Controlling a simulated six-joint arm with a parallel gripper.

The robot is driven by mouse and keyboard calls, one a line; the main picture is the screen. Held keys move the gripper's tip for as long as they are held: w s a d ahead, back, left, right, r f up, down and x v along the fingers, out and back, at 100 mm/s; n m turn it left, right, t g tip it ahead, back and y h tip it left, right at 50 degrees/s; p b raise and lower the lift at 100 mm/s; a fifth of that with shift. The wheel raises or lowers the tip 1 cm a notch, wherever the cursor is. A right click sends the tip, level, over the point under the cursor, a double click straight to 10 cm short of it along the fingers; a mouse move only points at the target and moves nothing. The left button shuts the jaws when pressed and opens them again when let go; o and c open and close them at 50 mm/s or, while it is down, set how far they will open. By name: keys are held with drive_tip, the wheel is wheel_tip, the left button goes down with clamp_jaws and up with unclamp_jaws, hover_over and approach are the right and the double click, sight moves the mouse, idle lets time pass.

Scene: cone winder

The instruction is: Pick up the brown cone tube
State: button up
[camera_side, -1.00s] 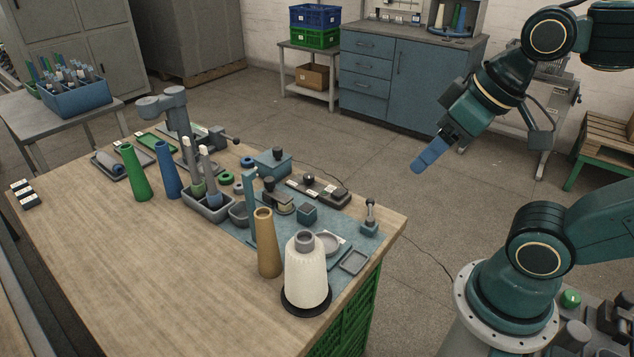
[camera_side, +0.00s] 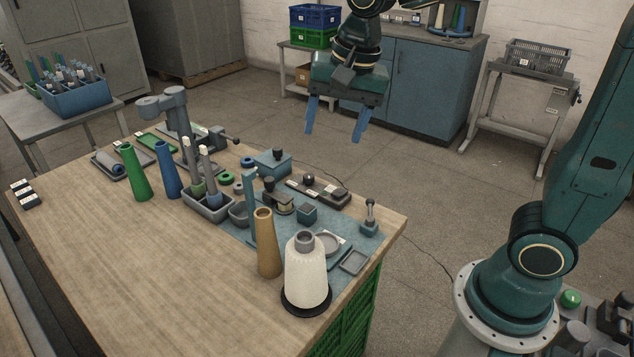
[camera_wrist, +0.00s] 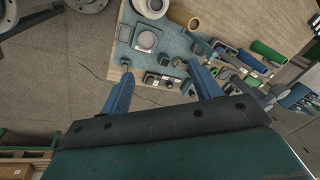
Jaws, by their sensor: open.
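The brown cone tube (camera_side: 267,245) stands upright on the wooden table (camera_side: 110,265), narrow end up, just left of the white yarn cone (camera_side: 305,275). In the wrist view the brown cone tube (camera_wrist: 184,16) shows at the top, beside the yarn cone (camera_wrist: 151,5). My gripper (camera_side: 333,135) is open and empty, its two blue fingers pointing down. In the side view it appears above and behind the table's right part, well apart from the tube. In the wrist view the fingers of my gripper (camera_wrist: 163,82) are spread wide.
A green cone tube (camera_side: 135,173) and a blue one (camera_side: 168,170) stand further left. A blue mat (camera_side: 240,228) carries small fixtures. The table's front left is clear.

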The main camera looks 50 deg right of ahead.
drive_tip(key=w+a+f+m+g, duration=0.25)
drive_tip(key=w+f+m, duration=0.25)
drive_tip(key=w, duration=0.3)
drive_tip(key=m, duration=0.5)
approach(263, 212)
drive_tip(key=shift+w+f, duration=0.1)
drive_tip(key=shift+f, duration=3.75)
drive_tip(key=shift+f, duration=0.1)
drive_tip(key=shift+a+f, duration=0.1)
drive_tip(key=shift+f, duration=2.35)
drive_tip(key=shift+c, duration=0.2)
drive_tip(key=c, duration=1)
